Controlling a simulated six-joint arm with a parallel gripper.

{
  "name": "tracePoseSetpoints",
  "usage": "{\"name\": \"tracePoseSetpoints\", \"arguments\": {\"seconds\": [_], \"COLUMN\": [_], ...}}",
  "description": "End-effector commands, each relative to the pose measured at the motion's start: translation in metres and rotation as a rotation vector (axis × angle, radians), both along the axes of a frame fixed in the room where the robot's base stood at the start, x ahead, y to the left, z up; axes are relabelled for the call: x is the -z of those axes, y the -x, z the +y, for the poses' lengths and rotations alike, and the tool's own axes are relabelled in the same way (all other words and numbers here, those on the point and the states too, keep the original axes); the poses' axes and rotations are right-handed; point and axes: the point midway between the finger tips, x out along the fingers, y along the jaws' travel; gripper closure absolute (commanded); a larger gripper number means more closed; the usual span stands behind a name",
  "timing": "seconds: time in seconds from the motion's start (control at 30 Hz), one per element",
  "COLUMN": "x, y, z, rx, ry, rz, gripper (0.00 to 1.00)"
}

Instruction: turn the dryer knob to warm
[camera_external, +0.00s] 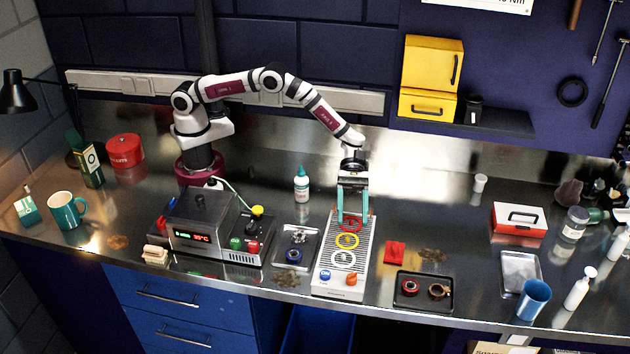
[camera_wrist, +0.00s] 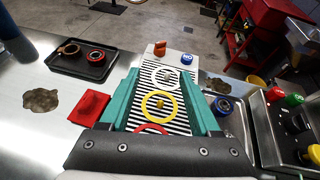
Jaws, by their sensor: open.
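A long pale panel (camera_external: 318,287) with dark slats stands on the bench, with red, yellow and white rings marked along it. An orange knob (camera_external: 351,279) and a round blue button (camera_external: 325,275) sit on its front end. They also show at the far end in the wrist view, the orange knob (camera_wrist: 159,48) left of the blue button (camera_wrist: 187,58). I cannot read the knob's setting. My gripper (camera_external: 353,220) points down over the panel's rear part, near the red ring. Its teal fingers are open and empty, apart from the orange knob.
A grey box (camera_external: 200,215) with a lit display and coloured controls stands left of the panel. Between them is a metal tray (camera_external: 283,240) with a blue-ringed part. A red packet (camera_external: 394,252) and a black tray (camera_external: 398,300) with two round parts lie to the right.

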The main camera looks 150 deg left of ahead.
Motion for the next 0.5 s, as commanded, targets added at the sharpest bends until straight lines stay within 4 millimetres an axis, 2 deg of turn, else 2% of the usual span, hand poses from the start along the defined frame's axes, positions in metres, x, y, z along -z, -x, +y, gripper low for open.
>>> {"name": "tracePoseSetpoints", "arguments": {"seconds": [0.37,0.43,0.47,0.5], "x": [-0.005,-0.02,-0.032,-0.055], "y": [0.006,0.005,0.005,0.005], "z": [0.004,0.005,0.004,0.004], "rx": [0.0,0.0,0.0,0.001], "ry": [0.0,-0.004,-0.004,-0.007], "rz": [0.0,-0.004,-0.005,-0.008], "gripper": [0.37,0.37,0.37,0.37]}}
